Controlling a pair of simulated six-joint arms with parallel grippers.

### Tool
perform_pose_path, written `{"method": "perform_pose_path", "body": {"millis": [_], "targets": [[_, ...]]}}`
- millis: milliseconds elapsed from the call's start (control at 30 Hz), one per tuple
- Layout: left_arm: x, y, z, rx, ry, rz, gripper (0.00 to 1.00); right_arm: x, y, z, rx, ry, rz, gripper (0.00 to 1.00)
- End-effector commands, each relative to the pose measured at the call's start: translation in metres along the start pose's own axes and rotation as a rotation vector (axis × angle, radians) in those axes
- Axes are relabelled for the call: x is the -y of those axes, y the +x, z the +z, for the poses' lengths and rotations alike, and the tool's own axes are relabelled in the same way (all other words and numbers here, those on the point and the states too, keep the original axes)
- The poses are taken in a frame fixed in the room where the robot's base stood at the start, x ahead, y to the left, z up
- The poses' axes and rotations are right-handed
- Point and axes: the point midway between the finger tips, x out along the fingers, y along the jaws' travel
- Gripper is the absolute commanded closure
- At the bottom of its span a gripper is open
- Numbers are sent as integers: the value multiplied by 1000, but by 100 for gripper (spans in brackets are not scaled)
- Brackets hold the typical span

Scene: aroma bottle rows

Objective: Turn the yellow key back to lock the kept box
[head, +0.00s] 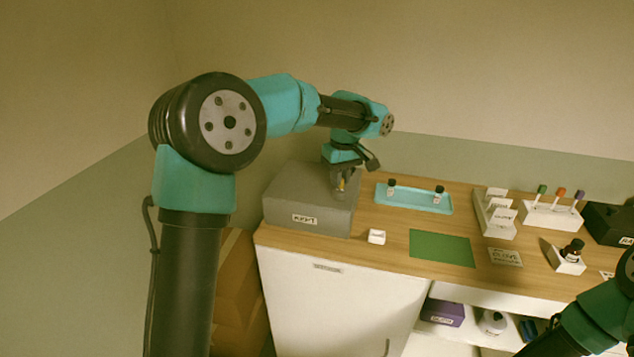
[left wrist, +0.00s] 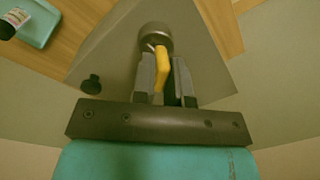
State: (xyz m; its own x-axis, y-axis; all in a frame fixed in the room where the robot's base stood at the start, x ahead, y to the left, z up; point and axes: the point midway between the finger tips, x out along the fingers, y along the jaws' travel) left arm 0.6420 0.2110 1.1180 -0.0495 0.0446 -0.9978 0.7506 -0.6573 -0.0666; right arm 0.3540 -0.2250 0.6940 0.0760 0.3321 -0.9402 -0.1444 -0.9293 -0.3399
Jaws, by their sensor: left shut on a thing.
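The kept box (head: 292,217) is a grey box labelled KEPT at the left end of the wooden counter. Its lid is down. My left gripper (head: 342,188) is above the box's top, pointing down. In the left wrist view, the left gripper (left wrist: 166,78) is shut on the yellow key (left wrist: 162,62), whose far end meets a round metal lock (left wrist: 155,36) on the box top. The key's turned angle cannot be judged surely. My right arm shows at the lower right of the head view; its gripper is out of view.
A blue tray (head: 413,207) with two small bottles lies right of the box. A small white block (head: 377,236) and a green mat (head: 441,260) are in front. Card holders (head: 496,231), a stand with coloured sticks (head: 552,213) and a dark bottle (head: 572,250) stand further right.

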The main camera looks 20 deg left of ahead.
Motion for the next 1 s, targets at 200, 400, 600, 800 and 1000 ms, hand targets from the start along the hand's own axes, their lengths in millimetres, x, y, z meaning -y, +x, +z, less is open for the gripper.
{"method": "perform_pose_path", "body": {"millis": [200, 400, 600, 800, 1000], "targets": [[2, 0, -1, 14, -213, -5, 100, 0, 0, 0, 0, 0, 0, 57], [2, 1, -1, 28, -410, -4, 100, 0, 0, 0, 0, 0, 0, 57], [2, 1, 0, 40, -606, -4, 100, 0, 0, 0, 0, 0, 0, 57], [1, 1, 0, 53, -776, -5, 85, 0, 0, 0, 0, 0, 0, 57], [1, 0, 0, 52, -769, -3, 66, 0, 0, 0, 0, 0, 0, 57]]}}
